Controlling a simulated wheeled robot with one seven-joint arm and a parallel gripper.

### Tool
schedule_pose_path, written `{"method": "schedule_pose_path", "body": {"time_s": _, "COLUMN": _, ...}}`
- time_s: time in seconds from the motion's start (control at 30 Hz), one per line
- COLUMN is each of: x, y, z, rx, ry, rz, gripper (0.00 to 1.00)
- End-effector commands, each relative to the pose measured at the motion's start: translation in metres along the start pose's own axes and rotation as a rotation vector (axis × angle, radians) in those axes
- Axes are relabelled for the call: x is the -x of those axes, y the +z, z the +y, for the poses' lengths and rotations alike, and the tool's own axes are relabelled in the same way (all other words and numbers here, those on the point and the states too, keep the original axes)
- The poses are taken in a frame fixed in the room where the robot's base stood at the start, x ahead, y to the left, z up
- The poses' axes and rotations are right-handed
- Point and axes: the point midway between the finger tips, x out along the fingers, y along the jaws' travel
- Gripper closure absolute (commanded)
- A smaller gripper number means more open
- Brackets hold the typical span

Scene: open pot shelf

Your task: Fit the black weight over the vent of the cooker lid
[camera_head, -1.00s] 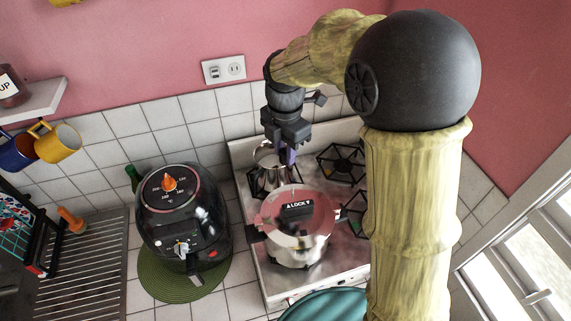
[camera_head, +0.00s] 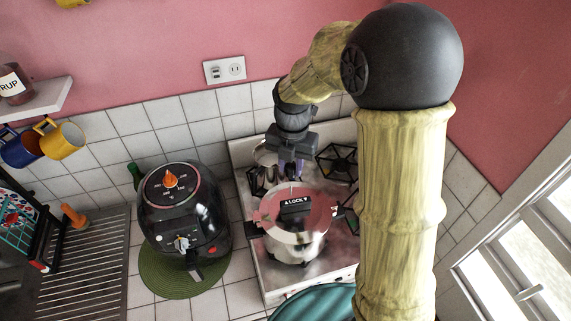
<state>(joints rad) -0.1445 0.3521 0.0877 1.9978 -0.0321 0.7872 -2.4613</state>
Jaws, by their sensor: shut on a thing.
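The pressure cooker (camera_head: 297,245) stands on the stove with its shiny lid (camera_head: 270,210) on. A black block marked LOCK (camera_head: 297,205) sits on top of the lid. My gripper (camera_head: 290,172) points down over the back edge of the lid, behind the LOCK block. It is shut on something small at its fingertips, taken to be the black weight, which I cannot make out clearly. The lid's vent cannot be told apart in this view, and the gap between fingertips and lid is unclear.
A black air fryer (camera_head: 185,215) stands on a green mat (camera_head: 160,285) left of the stove. Burner grates (camera_head: 338,160) lie at the back right. A teal round thing (camera_head: 315,305) is in front.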

Motion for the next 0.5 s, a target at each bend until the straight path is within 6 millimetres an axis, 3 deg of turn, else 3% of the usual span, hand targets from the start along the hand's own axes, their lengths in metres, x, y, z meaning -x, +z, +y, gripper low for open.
{"method": "schedule_pose_path", "body": {"time_s": 0.27, "x": -0.003, "y": 0.000, "z": 0.001, "rx": -0.001, "ry": 0.000, "rz": 0.000, "gripper": 0.96}}
{"method": "schedule_pose_path", "body": {"time_s": 0.5, "x": -0.019, "y": -0.001, "z": 0.001, "rx": -0.001, "ry": 0.000, "rz": 0.000, "gripper": 0.96}}
